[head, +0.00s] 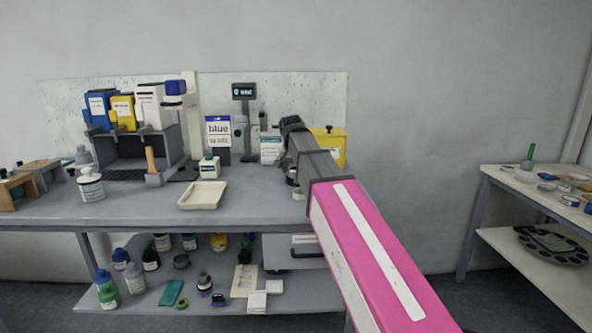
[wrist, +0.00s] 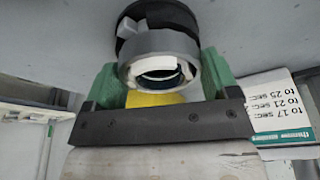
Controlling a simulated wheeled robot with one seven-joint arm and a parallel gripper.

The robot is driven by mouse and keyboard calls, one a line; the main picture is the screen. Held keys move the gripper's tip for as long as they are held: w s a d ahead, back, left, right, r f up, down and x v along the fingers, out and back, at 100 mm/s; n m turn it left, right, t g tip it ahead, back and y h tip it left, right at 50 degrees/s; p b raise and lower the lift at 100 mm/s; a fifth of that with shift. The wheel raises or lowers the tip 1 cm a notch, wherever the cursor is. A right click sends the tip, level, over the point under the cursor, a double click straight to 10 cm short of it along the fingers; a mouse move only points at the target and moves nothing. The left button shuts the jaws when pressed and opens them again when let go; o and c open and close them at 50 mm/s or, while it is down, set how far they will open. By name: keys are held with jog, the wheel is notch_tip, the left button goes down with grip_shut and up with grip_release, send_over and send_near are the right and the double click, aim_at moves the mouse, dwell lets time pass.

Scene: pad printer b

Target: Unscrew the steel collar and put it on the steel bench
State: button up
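The steel collar (wrist: 185,42) shows in the wrist view as a grey ring with a white and dark opening, below a black round part (wrist: 165,12). My gripper (wrist: 160,75) has its green fingers on either side of the collar, close to its left and right edges. Whether both fingers press on it cannot be told. In the head view my arm reaches over the bench and hides the gripper and collar. The task's steel bench is probably the grey bench (head: 130,208) in front of me.
A cream tray (head: 203,196), white bottle (head: 90,186) and small white jar (head: 209,168) stand on the grey bench. A yellow box (head: 334,145) is behind my arm. Printed cards (wrist: 280,110) lie right of my gripper. A second table (head: 510,178) holds small items at right.

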jog(key=n+y, duration=0.1)
jog(key=n, duration=0.5)
jog(key=shift+d+y, duration=0.1)
jog(key=shift+y, duration=0.3)
jog(key=n+y, duration=0.1)
jog(key=n, duration=0.4)
jog(key=shift+r, duration=0.75)
jog(key=shift+r, duration=1.45)
